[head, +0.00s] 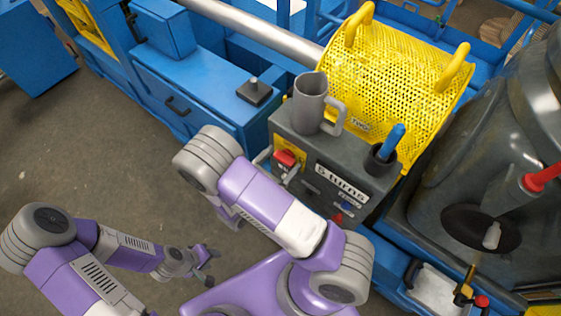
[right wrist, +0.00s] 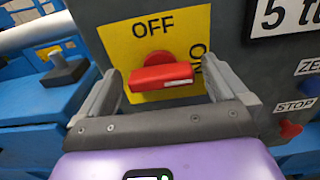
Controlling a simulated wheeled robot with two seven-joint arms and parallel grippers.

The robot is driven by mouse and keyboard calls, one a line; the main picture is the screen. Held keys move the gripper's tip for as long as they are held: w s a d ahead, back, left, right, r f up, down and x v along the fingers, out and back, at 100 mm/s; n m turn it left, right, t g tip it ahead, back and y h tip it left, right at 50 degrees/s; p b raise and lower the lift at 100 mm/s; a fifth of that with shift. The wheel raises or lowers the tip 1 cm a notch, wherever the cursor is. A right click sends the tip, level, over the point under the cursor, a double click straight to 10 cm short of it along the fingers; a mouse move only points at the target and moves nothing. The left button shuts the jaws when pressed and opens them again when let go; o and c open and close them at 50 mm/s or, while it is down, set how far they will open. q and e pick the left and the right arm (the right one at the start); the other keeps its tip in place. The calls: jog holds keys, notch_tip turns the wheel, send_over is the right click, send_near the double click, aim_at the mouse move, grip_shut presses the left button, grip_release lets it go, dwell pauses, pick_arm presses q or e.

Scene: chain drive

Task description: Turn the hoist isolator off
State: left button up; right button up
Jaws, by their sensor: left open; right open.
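The hoist isolator is a red rotary handle (right wrist: 161,77) on a yellow plate (right wrist: 150,38) with OFF at the top and ON, partly hidden, at the right. The handle lies about level, its pale-marked end to the right towards ON. In the head view the red handle (head: 285,158) is on the front of a grey control box (head: 330,150). My right gripper (right wrist: 160,84) is open, one finger on each side of the handle, with visible gaps; it is partly hidden by my arm in the head view. My left gripper (head: 205,262) is open and empty, low at the left over the floor.
A grey mug (head: 310,104) and a dark cup with a blue-handled item (head: 383,155) stand on the box. A red stop button (right wrist: 290,129) is at the lower right of the isolator. A yellow perforated guard (head: 390,75) is behind. The floor at left is clear.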

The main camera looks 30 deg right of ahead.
jog(key=c, duration=1)
jog(key=n+p, duration=0.3)
jog(key=shift+r, duration=0.15)
jog(key=n+p, duration=0.3)
jog(key=n, duration=0.1)
jog(key=shift+w+n, duration=0.1)
jog(key=shift+n, duration=0.2)
jog(key=n+p, duration=0.3)
jog(key=n, duration=0.5)
jog(key=n+p, duration=0.1)
jog(key=n, duration=0.1)
jog(key=shift+w+f, duration=0.1)
jog(key=shift+f, duration=0.2)
